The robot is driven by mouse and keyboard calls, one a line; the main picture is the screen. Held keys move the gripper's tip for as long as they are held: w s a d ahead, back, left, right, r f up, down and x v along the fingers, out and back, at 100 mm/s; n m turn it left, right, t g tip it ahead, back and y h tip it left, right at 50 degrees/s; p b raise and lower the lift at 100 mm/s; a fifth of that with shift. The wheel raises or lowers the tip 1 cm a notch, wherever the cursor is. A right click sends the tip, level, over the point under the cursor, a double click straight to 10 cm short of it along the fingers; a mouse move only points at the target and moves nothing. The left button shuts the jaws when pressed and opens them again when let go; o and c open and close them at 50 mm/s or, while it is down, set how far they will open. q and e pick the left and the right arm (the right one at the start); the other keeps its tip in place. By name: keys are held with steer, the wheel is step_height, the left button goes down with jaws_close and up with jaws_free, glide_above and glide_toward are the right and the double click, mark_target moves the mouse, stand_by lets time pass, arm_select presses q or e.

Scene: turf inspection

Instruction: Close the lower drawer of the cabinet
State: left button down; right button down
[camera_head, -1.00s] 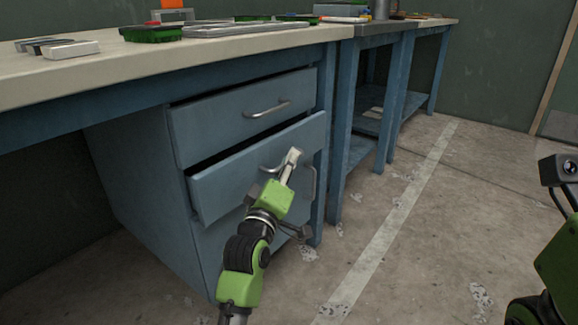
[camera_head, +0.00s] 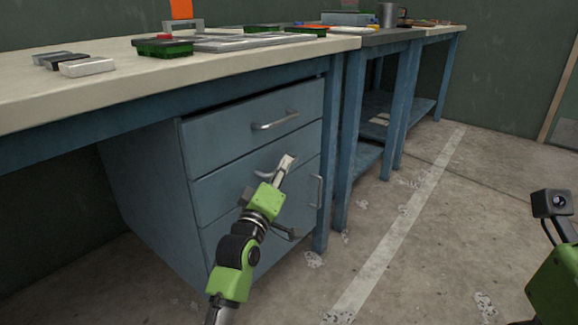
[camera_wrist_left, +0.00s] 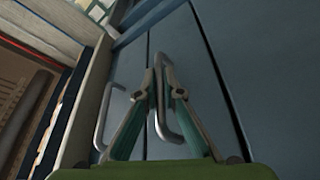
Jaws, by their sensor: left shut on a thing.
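The blue cabinet (camera_head: 160,200) stands under the workbench. Its lower drawer (camera_head: 215,195) is the middle front panel, and its front looks flush or nearly flush with the panels around it. My left gripper (camera_head: 286,164) is at the right part of this drawer front, shut on the drawer's handle (camera_head: 262,174), which the fingers partly hide. In the left wrist view the fingers (camera_wrist_left: 158,75) meet around the metal handle (camera_wrist_left: 176,128). The upper drawer (camera_head: 220,138) looks shut. My right gripper is out of view; only part of that arm shows at the right.
A door panel with an upright handle (camera_head: 316,190) is below the lower drawer. The workbench top (camera_head: 100,92) overhangs the cabinet and holds small blocks and trays. A second table (camera_head: 375,40) stands at the right. The concrete floor (camera_head: 420,250) in front is clear.

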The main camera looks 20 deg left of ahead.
arm_select(q)
steer(key=shift+a, duration=0.2)
steer(key=c, duration=2.4)
jaws_free()
steer(key=shift+c, duration=0.2)
steer(key=shift+w, duration=0.1)
steer(key=v, duration=1.2)
